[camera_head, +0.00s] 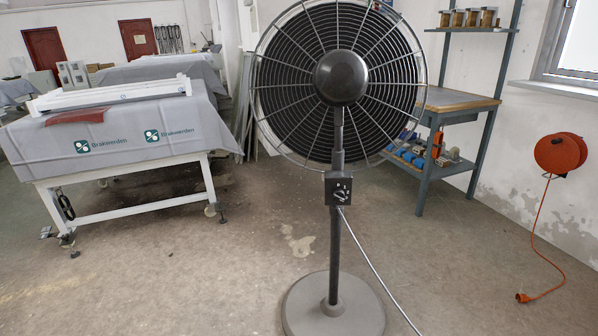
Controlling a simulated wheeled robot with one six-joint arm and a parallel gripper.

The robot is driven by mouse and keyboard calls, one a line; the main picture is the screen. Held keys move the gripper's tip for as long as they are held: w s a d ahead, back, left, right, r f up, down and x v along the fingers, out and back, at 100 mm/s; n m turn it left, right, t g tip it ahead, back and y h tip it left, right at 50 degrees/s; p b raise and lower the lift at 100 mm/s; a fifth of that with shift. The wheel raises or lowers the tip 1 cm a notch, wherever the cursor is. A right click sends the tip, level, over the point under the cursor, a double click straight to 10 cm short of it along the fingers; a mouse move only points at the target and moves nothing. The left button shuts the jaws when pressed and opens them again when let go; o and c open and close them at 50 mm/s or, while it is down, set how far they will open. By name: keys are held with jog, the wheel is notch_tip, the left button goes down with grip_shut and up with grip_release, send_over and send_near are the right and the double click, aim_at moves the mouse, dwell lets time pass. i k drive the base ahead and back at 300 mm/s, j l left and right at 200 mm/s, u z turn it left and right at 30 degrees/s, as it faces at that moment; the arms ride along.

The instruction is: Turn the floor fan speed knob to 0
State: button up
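The floor fan (341,78) stands upright in the middle of the view, with its round wire cage and dark motor housing towards me. Its black pole rises from a round grey base (303,306) on the floor. A small dark control box with the speed knob (340,195) sits on the pole below the cage. The knob is light, with small white marks around it. It is too small to tell which mark it points to. A light grey cable runs from the box down to the lower right. My gripper is not in view.
A white-legged table with a grey cover (112,135) stands at left. A blue-grey workbench (455,105) with shelves is behind the fan at right. An orange cable reel (560,153) hangs on the right wall, its cord reaching the floor. Concrete floor (190,280) around the fan is clear.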

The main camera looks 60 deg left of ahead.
aim_at(338, 196)
jog(key=u, duration=1.3)
